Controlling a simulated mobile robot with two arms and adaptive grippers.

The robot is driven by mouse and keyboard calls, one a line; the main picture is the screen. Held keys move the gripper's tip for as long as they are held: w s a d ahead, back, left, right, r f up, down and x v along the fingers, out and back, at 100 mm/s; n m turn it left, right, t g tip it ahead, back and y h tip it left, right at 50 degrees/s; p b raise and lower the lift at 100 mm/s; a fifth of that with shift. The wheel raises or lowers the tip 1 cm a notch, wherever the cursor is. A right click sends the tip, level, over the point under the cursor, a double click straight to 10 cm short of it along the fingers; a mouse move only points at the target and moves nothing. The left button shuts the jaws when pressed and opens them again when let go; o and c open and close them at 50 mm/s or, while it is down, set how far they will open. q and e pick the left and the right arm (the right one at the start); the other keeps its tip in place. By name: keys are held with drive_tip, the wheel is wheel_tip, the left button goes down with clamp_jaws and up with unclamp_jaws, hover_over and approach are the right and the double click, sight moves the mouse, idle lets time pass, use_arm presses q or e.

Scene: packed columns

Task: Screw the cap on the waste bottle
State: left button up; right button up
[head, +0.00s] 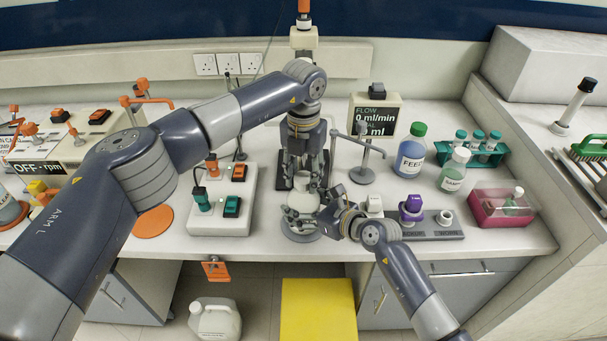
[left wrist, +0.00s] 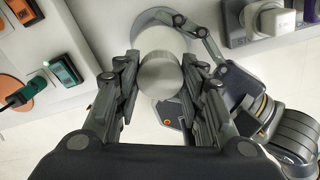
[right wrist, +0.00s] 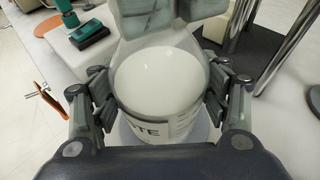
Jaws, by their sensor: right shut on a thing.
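The waste bottle (head: 302,203) stands upright on a grey round base at the front of the bench. In the right wrist view the bottle (right wrist: 158,75) is clear, with whitish contents and a label ending in "TE". My right gripper (head: 326,212) is shut on its body, a finger on each side. My left gripper (head: 303,184) points down over the bottle's top. In the left wrist view a pale round cap (left wrist: 160,76) lies between its fingers, over the bottle (left wrist: 162,40). I cannot tell whether those fingers press on it. The bottle's neck is hidden behind the left fingers.
A switch box (head: 222,215) stands close on the left. A grey holder strip (head: 436,229) with a purple-capped piece (head: 411,207) is on the right.

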use_arm(q)
drive_tip(key=o, duration=0.3)
use_arm(e)
drive_tip(key=shift+f, duration=0.2)
use_arm(q)
drive_tip(key=shift+o, duration=0.2)
wheel_tip(320, 180, up, 12)
use_arm(e)
drive_tip(key=o, duration=2.2)
drive_tip(key=shift+r, duration=0.1)
drive_tip(key=shift+d+r, duration=0.1)
